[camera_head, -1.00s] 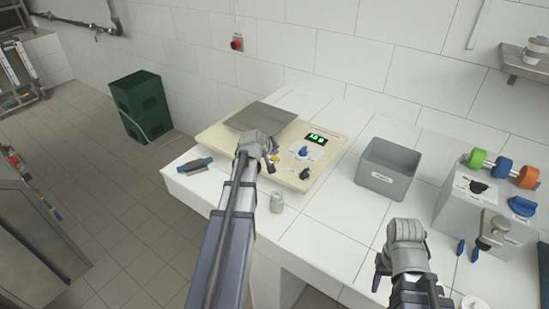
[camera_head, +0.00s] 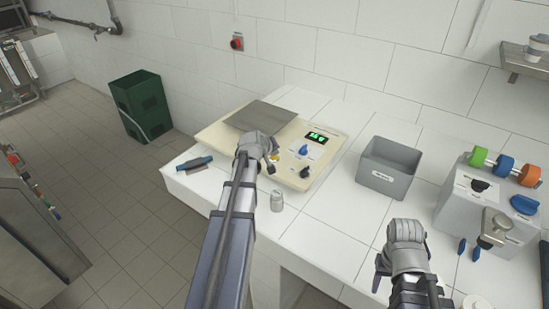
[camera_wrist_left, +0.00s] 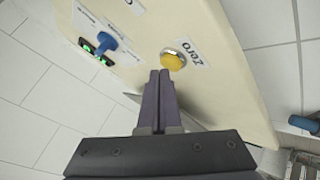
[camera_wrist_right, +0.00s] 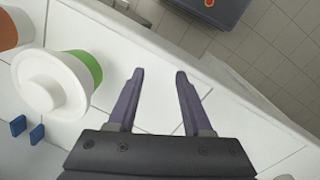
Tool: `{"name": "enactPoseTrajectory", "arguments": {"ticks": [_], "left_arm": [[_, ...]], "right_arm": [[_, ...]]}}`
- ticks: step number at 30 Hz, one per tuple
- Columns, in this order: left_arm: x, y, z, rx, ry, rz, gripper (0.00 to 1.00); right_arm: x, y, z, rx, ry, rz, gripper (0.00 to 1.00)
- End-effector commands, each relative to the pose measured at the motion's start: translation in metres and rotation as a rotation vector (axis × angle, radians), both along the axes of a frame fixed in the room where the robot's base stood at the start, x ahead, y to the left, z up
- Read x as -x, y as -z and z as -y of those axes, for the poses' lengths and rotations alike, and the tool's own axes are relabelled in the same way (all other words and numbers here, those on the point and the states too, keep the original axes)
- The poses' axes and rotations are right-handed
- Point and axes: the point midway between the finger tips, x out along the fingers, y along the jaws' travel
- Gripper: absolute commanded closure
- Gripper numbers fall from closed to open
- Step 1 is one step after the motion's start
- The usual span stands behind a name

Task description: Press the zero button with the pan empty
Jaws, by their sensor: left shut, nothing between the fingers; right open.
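A cream scale (camera_head: 222,132) stands on the white counter, with a bare steel pan (camera_head: 260,117) and a lit green display (camera_head: 317,137). Nothing lies on the visible part of the pan. The yellow zero button (camera_wrist_left: 173,60) shows in the left wrist view beside a "ZERO" label; in the head view my left gripper mostly hides it. My left gripper (camera_wrist_left: 164,74) is shut and empty, its tips right at the button's near edge in the picture; I cannot tell whether they touch it. My right gripper (camera_wrist_right: 160,74) is open and empty over the counter's front edge.
A small metal weight (camera_head: 277,201) stands beside my left arm. A blue-handled brush (camera_head: 195,163) lies at the counter's left corner. A grey bin (camera_head: 388,170) stands right of the scale. A grey machine (camera_head: 480,212) with coloured rollers is at the far right.

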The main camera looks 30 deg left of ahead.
Motion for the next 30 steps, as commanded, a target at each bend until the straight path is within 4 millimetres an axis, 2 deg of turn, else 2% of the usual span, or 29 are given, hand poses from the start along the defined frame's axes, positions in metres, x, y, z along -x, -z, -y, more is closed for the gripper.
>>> {"name": "enactPoseTrajectory", "arguments": {"ticks": [30], "left_arm": [[0.0001, 0.0059, 0.0002, 0.001, 0.001, -0.001, 1.00]], "right_arm": [[0.0001, 0.0057, 0.0000, 0.000, 0.000, 0.000, 0.50]]}}
